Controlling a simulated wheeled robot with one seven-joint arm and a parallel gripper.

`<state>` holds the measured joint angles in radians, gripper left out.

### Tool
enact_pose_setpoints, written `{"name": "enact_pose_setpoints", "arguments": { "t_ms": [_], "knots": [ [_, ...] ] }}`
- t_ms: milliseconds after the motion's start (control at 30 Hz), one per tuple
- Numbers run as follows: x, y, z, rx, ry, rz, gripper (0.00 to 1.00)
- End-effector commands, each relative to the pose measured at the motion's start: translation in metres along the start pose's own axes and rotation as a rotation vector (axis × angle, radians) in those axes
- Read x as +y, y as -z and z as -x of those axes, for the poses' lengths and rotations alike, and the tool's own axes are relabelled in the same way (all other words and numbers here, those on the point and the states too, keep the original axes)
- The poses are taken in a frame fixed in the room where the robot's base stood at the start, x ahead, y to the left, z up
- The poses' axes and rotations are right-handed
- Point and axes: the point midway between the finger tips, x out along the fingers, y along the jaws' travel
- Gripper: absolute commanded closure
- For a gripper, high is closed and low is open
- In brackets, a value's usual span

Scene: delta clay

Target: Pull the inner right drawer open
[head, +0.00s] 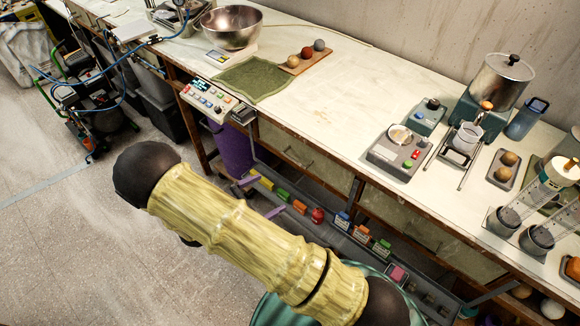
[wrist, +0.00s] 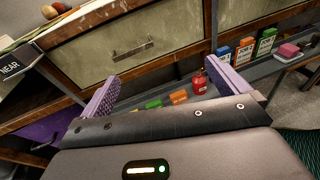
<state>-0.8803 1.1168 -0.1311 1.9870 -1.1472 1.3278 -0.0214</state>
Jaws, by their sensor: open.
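Two closed greenish drawer fronts show under the bench in the head view: a left one (head: 300,153) and a right one (head: 420,228). I cannot tell for sure which is the inner right drawer. In the wrist view one drawer front (wrist: 100,52) with a metal bar handle (wrist: 133,49) lies ahead, and part of another front (wrist: 236,10) shows at the upper right. My gripper (wrist: 163,72) is open and empty, its two purple fingers apart, below and short of the handle. In the head view my gripper (head: 260,197) is beside the bench's front, partly hidden by my arm.
A low rail shelf with orange blocks (head: 299,207), a red item (head: 318,215) and small boxes (head: 342,220) runs below the drawers, close to the fingers. A purple bin (head: 232,148) stands left. A control panel (head: 208,98) juts from the bench edge. Open floor lies left.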

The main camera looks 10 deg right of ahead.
Motion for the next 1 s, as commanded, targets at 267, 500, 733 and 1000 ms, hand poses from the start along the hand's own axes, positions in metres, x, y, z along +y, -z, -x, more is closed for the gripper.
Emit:
{"name": "enact_pose_setpoints", "arguments": {
  "t_ms": [267, 500, 733, 1000],
  "knots": [
    [0.025, 0.031, 0.028, -0.148, -0.218, 0.081, 0.0],
    [0.025, 0.03, 0.028, -0.146, -0.217, 0.081, 0.0],
    [0.027, 0.028, 0.017, -0.147, -0.214, 0.082, 0.0],
    [0.036, 0.021, -0.025, -0.147, -0.211, 0.082, 0.0]
  ]
}}
